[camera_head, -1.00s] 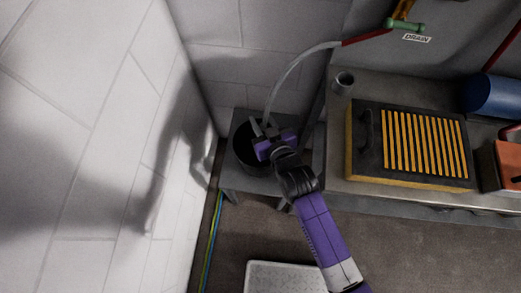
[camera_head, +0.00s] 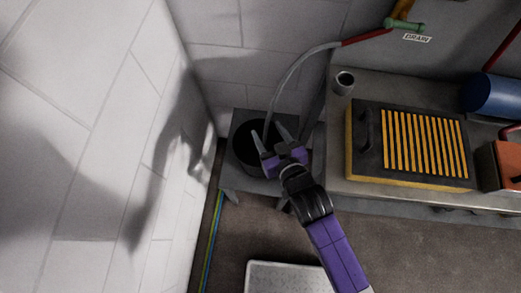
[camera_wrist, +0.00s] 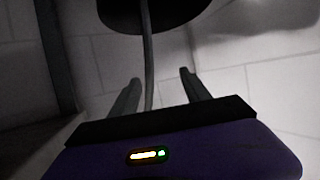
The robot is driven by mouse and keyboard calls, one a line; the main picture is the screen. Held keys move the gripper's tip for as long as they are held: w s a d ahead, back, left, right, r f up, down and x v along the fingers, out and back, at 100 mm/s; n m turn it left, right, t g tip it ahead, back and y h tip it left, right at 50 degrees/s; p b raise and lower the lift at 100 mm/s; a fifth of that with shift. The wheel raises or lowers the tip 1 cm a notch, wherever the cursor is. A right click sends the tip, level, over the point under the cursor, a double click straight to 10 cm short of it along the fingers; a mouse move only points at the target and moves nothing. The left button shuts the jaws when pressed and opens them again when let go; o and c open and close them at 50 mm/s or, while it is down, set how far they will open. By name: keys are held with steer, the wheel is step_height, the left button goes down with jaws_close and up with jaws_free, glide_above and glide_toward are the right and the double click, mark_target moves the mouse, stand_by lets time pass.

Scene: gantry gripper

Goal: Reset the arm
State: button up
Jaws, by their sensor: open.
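My gripper (camera_head: 268,133) is purple with grey fingers. In the head view it is over the right side of a black bucket (camera_head: 243,150) on a low grey stand at the wall corner. Its two fingers are spread apart with nothing held between them. In the wrist view the open fingers (camera_wrist: 158,85) point up the picture, toward a dark round shape at the top edge. A grey hose (camera_wrist: 148,60) shows between and beyond the fingers; I cannot tell how far it is from them.
A workbench (camera_head: 350,188) at the right holds a yellow-slatted black box (camera_head: 365,170), a grey cup (camera_head: 344,83) and a blue cylinder (camera_head: 495,96). A white wall (camera_head: 80,130) stands at the left.

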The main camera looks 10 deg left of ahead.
steer(key=shift+v, duration=0.9)
steer(key=s+d+r+t+y, duration=0.1)
steer(key=s+d+r+t, duration=0.2)
steer(key=r, duration=0.5)
steer(key=s+d+r+m+h, duration=0.2)
steer(key=s+d, duration=0.6)
steer(key=s, duration=0.4)
steer(key=s+d+r+m+h, duration=0.3)
steer(key=s+d+r+h, duration=0.2)
steer(key=s+d, duration=0.4)
steer(key=s+r, duration=0.1)
steer(key=s, duration=0.2)
steer(key=shift+s+d+m, duration=0.15)
steer(key=shift+m, duration=0.15)
